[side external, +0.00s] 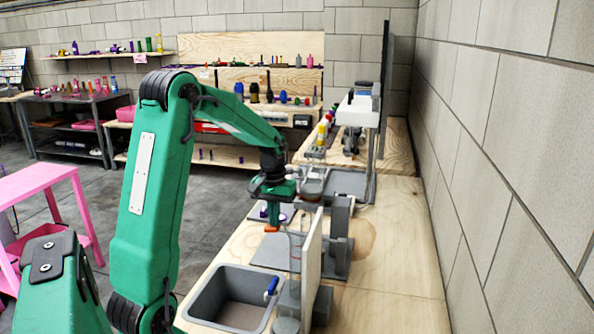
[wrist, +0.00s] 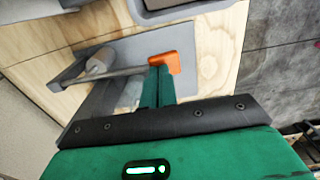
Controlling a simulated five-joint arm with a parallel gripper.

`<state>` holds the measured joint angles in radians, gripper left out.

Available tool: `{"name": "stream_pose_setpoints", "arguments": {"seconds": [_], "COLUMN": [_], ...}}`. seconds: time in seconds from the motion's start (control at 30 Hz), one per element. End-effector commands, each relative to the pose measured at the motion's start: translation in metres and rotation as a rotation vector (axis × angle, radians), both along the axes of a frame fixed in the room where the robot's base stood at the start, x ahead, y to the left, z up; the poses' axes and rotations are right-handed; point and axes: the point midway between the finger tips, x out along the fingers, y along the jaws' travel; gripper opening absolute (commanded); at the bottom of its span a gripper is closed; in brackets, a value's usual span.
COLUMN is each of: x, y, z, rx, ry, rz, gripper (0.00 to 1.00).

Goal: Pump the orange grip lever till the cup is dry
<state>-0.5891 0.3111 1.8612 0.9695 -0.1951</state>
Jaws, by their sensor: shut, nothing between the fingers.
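The orange grip lever (wrist: 172,61) shows in the wrist view as a small orange angled piece at the end of a grey bar. My gripper (wrist: 157,82) is shut, its green fingers side by side with nothing between them. Its fingertips are right at the orange grip; I cannot tell whether they touch it. In the side view my gripper (side external: 271,212) points down over the bench, with the orange grip (side external: 272,229) just below the tips. I cannot make out the cup surely, nor whether it holds liquid.
A grey basin (side external: 210,300) with a blue-handled piece (side external: 271,288) sits at the bench's near end. An upright pale panel (side external: 313,245) stands right of the lever. Bare wood (side external: 395,255) lies beyond, up to the block wall. A pink table (side external: 45,190) stands at left.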

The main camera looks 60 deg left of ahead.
Motion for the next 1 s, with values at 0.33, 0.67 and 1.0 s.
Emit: {"name": "stream_pose_setpoints", "arguments": {"seconds": [0.33,0.67,1.0], "x": [0.000,0.000,0.000], "y": [0.000,0.000,0.000], "z": [0.020,0.039,0.048], "rx": [0.000,0.001,0.000], "ry": [0.000,-0.001,0.000], "rz": [0.001,0.001,0.001], "gripper": [0.00,0.00,0.00]}}
